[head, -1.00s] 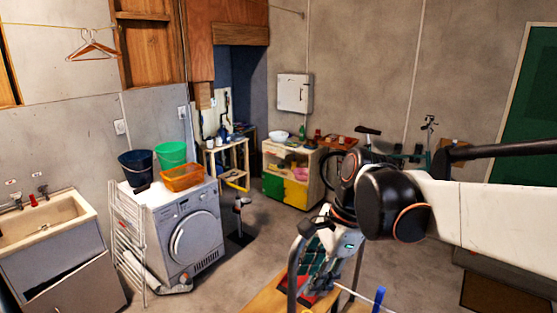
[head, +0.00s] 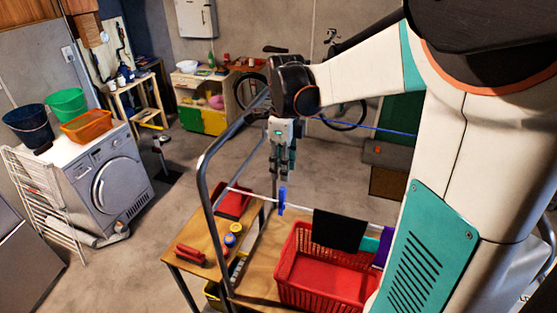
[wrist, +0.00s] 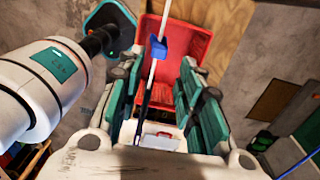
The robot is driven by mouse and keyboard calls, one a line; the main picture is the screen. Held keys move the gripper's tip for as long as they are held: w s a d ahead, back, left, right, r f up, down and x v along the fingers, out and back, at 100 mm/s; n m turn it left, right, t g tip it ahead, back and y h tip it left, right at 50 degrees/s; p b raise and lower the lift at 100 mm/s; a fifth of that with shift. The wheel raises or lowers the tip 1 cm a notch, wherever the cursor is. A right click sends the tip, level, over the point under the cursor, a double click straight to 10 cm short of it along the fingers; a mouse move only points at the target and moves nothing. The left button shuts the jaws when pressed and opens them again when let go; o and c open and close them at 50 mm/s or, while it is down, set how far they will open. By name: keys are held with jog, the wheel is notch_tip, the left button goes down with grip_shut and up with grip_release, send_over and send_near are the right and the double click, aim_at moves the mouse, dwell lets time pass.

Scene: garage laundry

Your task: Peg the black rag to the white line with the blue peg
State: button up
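The black rag (head: 338,230) hangs over the white line (head: 240,190), right of the blue peg. The blue peg (head: 282,200) sits upright on the line, apart from the rag. In the wrist view the blue peg (wrist: 157,47) is on the white line (wrist: 165,12), ahead of the gap between the fingers. My gripper (head: 282,172) points down just above the peg in the head view. In the wrist view my gripper (wrist: 158,95) has its fingers wide apart with nothing held between them. The rag cannot be made out in the wrist view.
A teal cloth (head: 370,244) and a purple cloth (head: 385,247) hang right of the rag. A red basket (head: 318,288) stands below. A grey metal frame (head: 207,205) rises left of my gripper. A blue line (head: 370,128) runs behind. The wooden table (head: 196,238) holds small items.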

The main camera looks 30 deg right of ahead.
aim_at(282, 189)
jog(key=shift+s+a+f+b, duration=0.1)
jog(key=shift+f+b, duration=1.45)
jog(key=shift+f, duration=0.75)
jog(key=shift+s+a+f+b, duration=0.1)
jog(key=shift+f+b, duration=1.45)
jog(key=shift+f, duration=0.75)
grip_shut()
jog(key=shift+r, duration=0.1)
jog(key=shift+r+p, duration=1.85)
jog(key=shift+r, duration=0.85)
